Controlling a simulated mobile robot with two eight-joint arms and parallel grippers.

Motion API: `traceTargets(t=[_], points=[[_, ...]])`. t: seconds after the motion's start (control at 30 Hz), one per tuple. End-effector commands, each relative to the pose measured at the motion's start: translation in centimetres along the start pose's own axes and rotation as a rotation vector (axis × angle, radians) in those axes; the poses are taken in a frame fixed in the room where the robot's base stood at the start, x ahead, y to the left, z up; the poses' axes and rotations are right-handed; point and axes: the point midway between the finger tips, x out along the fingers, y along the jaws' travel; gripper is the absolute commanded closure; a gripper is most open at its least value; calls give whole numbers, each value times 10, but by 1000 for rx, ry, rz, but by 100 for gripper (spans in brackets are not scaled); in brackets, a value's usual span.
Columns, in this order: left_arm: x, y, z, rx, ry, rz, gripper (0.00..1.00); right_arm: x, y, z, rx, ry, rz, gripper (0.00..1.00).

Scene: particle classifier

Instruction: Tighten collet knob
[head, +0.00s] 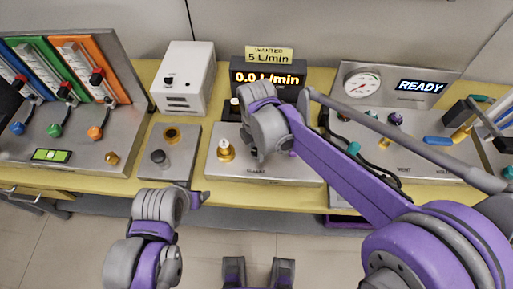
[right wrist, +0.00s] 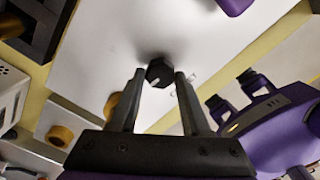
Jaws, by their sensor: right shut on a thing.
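My right gripper (head: 266,150) is over the middle grey panel (head: 290,172) in the head view, with my wrist covering what is between its fingers. In the right wrist view its two fingers (right wrist: 160,78) stand on either side of a small dark faceted knob (right wrist: 159,70) with a pale mark, and are shut on it. I take this to be the collet knob; no readable label confirms it. My left arm ends at the lower left, where part of my left gripper (head: 196,198) shows, apart from the panels; its jaw opening is unclear.
A gold knob with a white top (head: 225,148) stands left of my right gripper. Behind are a white box (head: 184,78) and a display (head: 268,76) reading 0.0 L/min under a "WANTED 5 L/min" sign. A gauge (head: 362,84) and a READY screen (head: 421,86) are at right.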

Motion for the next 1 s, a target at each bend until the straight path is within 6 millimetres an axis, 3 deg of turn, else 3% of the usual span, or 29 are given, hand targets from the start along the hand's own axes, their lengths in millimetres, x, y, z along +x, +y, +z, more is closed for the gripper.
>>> traceTargets(t=[1.0], points=[[7,0,6,0,-4,0,31,0,2,1,911,0,1,100]])
